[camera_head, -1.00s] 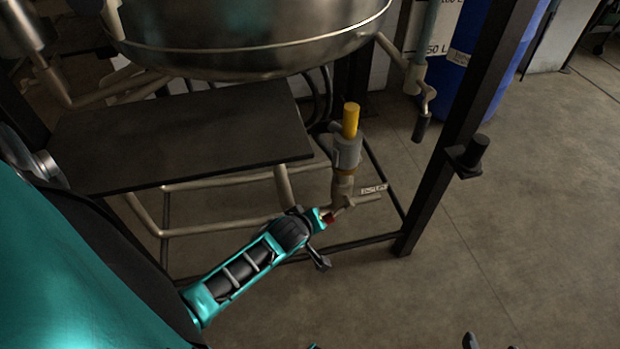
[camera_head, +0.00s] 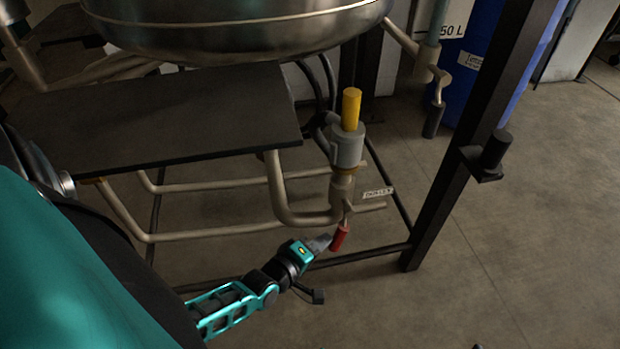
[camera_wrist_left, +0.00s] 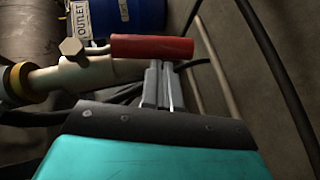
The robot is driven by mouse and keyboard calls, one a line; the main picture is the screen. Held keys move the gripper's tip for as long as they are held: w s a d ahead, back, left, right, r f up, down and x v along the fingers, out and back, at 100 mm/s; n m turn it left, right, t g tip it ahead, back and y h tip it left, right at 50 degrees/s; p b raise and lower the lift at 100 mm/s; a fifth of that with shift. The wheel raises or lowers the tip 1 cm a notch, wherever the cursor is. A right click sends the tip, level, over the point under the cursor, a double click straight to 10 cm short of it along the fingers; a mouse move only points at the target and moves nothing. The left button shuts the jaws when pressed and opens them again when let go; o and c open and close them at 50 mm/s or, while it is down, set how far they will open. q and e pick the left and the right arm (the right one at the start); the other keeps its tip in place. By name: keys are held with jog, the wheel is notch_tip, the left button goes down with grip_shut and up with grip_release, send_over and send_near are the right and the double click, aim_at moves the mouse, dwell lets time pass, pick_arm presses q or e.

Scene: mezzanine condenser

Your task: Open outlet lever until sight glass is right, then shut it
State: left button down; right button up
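The outlet valve (camera_head: 347,150) stands at the pipe's end, with a yellow top and a label reading OUTLET (camera_head: 378,193). Its red lever handle (camera_head: 340,236) points down and slightly left in the head view. The red handle (camera_wrist_left: 152,47) lies across the left wrist view. My left gripper (camera_head: 322,243) is at the handle's left side. Its fingers (camera_wrist_left: 160,85) are close together, tips at the handle's lower edge, not around it; contact is unclear. The sight glass (camera_head: 439,20) is a tube beside a scale reading 50 L; I cannot read its level.
A steel vessel (camera_head: 240,25) hangs above a dark plate (camera_head: 170,115). A black post (camera_head: 470,160) with a bracket stands right of the valve. A second lever with a dark grip (camera_head: 434,120) hangs near a blue drum (camera_head: 500,60).

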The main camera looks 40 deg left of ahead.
pick_arm(q)
jog(key=shift+w+d+f, duration=0.65)
jog(key=shift+w+d, duration=0.05)
jog(key=shift+d, duration=0.05)
jog(key=shift+w+d, duration=0.1)
dwell(0.5)
